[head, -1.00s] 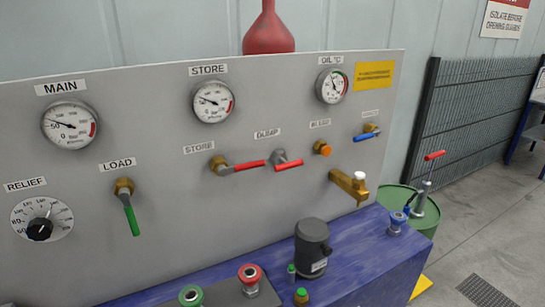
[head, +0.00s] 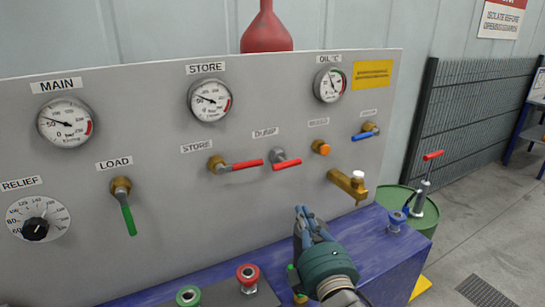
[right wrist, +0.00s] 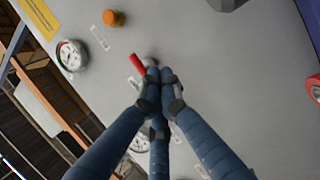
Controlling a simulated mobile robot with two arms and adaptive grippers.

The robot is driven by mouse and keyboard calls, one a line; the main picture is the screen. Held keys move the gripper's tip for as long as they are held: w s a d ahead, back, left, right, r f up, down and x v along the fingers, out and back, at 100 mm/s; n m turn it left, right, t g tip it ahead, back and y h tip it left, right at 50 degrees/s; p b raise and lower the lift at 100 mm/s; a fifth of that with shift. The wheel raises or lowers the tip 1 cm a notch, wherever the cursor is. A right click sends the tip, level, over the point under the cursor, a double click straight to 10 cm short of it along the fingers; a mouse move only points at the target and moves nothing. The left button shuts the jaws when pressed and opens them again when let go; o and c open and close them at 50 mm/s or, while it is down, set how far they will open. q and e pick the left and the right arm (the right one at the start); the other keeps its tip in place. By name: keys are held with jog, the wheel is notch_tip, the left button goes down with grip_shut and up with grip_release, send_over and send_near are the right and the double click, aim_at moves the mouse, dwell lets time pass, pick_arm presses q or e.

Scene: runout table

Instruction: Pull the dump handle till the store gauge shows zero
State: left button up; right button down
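The dump handle (head: 286,163) is a short red lever on a grey pivot on the panel, pointing right and slightly up. The store gauge (head: 210,100) is a round white dial at upper left of it; its needle points left and slightly up, off the low end. My right gripper (head: 306,212) is below the dump handle, apart from it, its blue fingers drawn together and empty. In the right wrist view a red lever (right wrist: 137,62), likely the dump handle, shows just beyond the fingertips (right wrist: 160,82), which partly hide its pivot. My left gripper is not in view.
The red store handle (head: 245,165) sits close left of the dump handle. An orange knob (head: 321,147) and a brass tap (head: 348,184) are to the right. The air before the panel is otherwise clear.

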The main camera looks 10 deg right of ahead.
jog(key=s+a+r+n+y, duration=0.2)
jog(key=a+r+n+y, duration=0.6)
jog(key=r+n, duration=0.35)
jog(key=s+a+r+n+y, duration=0.1)
jog(key=a+r+n+y, duration=0.7)
jog(key=r+n, duration=0.35)
jog(key=s+a+f+n+g+y, duration=0.1)
jog(key=s+a+n+g+y, duration=0.15)
jog(key=a+n+g, duration=0.7)
jog(key=s+a+f+n+g+y, duration=0.1)
jog(key=s+a+n+g, duration=0.3)
jog(key=n, duration=1.1)
jog(key=w+d+f+n+h, duration=0.8)
jog(key=w+d+n+h, duration=0.2)
jog(key=w+d+r+n+t+h, duration=0.1)
jog(key=w+d+h, duration=0.2)
jog(key=d, duration=0.5)
jog(key=w+d+r+t+h, duration=0.2)
jog(key=w+d+h, duration=0.1)
jog(key=d, duration=0.5)
jog(key=shift+w+d+r+n+h, duration=0.15)
jog(key=shift+d+r+n+h, duration=0.15)
jog(key=shift+h, duration=0.45)
